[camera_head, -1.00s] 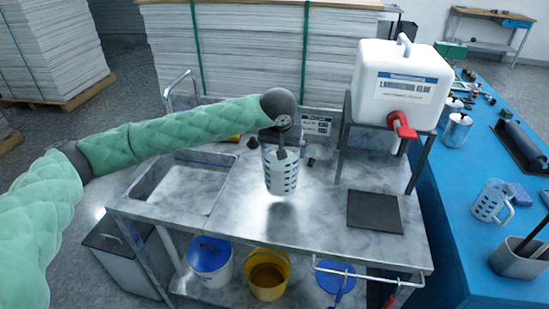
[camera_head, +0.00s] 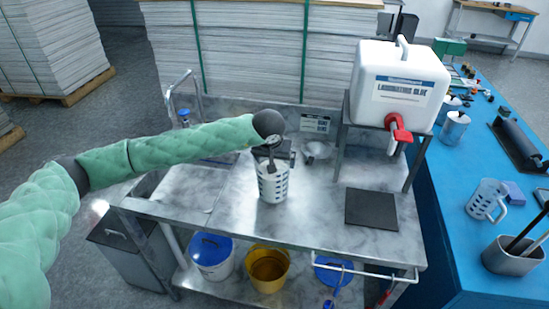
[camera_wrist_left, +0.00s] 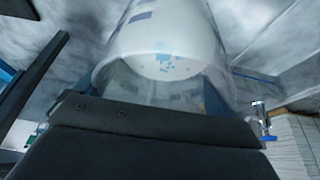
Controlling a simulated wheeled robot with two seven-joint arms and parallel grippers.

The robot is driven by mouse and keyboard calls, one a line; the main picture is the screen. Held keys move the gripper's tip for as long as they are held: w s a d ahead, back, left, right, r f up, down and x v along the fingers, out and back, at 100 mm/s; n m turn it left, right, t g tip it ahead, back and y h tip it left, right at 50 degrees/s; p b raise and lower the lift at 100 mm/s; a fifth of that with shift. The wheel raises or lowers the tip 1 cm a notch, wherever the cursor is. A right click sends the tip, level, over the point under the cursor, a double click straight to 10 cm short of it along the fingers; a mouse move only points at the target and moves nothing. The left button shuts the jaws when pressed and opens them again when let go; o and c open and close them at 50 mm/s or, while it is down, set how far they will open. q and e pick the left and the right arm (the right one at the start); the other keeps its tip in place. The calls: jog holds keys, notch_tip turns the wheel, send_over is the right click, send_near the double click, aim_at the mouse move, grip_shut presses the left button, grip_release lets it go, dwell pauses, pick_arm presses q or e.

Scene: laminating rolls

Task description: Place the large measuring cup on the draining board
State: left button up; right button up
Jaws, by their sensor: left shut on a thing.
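The measuring cup (camera_head: 272,184), clear to whitish with dark markings, is upright in the head view over the bare steel worktop beside the sink. My left gripper (camera_head: 273,157) is shut on its upper part. In the left wrist view the cup (camera_wrist_left: 165,45) fills the upper middle, with blue specks showing on it. The steel draining surface (camera_head: 232,212) lies under and around the cup. I cannot tell whether the cup's base touches it. My right gripper is not in view.
The sink (camera_head: 150,184) is left of the cup, partly behind my arm. A dark square mat (camera_head: 371,208) lies right. A white glue container (camera_head: 398,85) with a red tap stands on a raised frame. Another measuring cup (camera_head: 486,200) stands on the blue table (camera_head: 445,240).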

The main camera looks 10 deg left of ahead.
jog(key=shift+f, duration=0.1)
pick_arm(q)
jog(key=shift+f, duration=0.1)
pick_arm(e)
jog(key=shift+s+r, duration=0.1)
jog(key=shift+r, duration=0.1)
pick_arm(q)
jog(key=o, duration=1.7)
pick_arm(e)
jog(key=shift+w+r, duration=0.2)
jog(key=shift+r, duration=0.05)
pick_arm(q)
jog(key=b+v, duration=0.5)
jog(key=v, duration=0.7)
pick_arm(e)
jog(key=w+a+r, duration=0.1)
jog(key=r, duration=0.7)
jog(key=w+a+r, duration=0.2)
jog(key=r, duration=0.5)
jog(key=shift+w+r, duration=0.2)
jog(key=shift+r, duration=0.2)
pick_arm(q)
jog(key=shift+s, duration=0.1)
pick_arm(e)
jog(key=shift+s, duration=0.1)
